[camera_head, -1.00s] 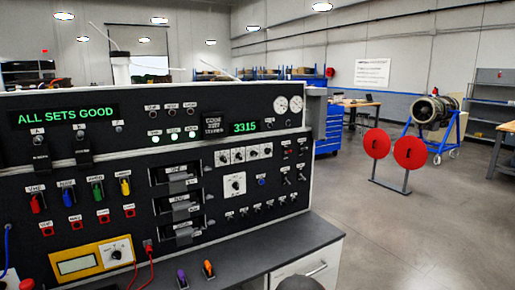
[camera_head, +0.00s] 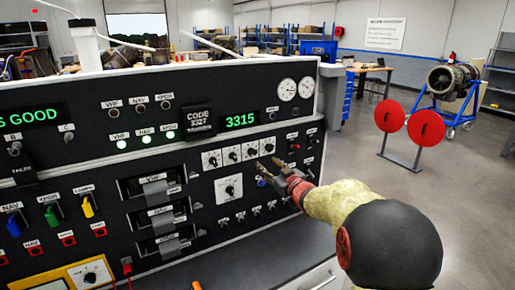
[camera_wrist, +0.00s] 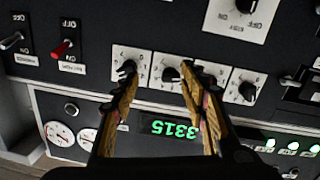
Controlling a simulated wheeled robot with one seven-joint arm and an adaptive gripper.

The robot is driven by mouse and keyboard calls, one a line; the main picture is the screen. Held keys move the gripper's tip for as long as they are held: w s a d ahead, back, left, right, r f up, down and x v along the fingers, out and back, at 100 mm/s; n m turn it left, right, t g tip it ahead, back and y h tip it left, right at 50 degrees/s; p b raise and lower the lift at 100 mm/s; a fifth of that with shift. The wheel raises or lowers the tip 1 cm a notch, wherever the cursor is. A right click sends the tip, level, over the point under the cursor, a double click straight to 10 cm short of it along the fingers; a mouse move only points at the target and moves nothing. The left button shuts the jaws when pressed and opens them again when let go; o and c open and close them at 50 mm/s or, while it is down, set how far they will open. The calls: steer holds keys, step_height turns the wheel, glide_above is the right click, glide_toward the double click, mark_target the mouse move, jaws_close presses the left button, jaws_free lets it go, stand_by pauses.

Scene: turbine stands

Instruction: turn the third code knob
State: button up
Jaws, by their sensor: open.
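A row of small dark code knobs on white plates sits on the black panel under the green display (camera_head: 240,120), which reads 3315. The third code knob (camera_head: 250,151) shows just above and left of my gripper (camera_head: 269,168). In the upside-down wrist view, the third knob (camera_wrist: 171,74) lies between the open fingers of my gripper (camera_wrist: 158,77). The left finger overlaps the fourth knob (camera_wrist: 128,68). The right finger is near the second knob (camera_wrist: 209,81), partly covering it. The fingers look empty; I cannot tell whether they touch a knob.
A placard (camera_head: 199,121) beside the display reads code 3327. A larger knob (camera_head: 229,190) and small toggle switches are below the row. Two gauges (camera_head: 296,88) are at the upper right. A desk ledge runs below the panel; red discs (camera_head: 426,128) stand on the floor to the right.

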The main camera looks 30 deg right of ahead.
mark_target(255, 153)
steer(key=shift+t+y, duration=0.4)
steer(key=shift+y, duration=0.1)
steer(key=shift+w+a+r+b, duration=0.25)
steer(key=shift+w+a+r, duration=0.1)
steer(key=shift+w, duration=0.9)
steer(key=shift+w+a+r+b, duration=0.3)
steer(key=shift+w+a+r, duration=0.1)
steer(key=shift+w, duration=0.85)
steer(key=shift+w+a+r+b, duration=0.25)
steer(key=shift+w+a+r, duration=0.1)
steer(key=shift+w, duration=0.9)
steer(key=shift+c, duration=0.4)
jaws_close()
steer(key=shift+p, duration=0.45)
steer(key=m+p, duration=0.3)
steer(key=p, duration=0.2)
steer(key=shift+d+r, duration=0.1)
steer(key=shift+r, duration=0.1)
steer(key=m+p, duration=0.4)
steer(key=shift+f, duration=0.2)
steer(key=shift+d+m, duration=0.1)
steer(key=shift+m, duration=0.3)
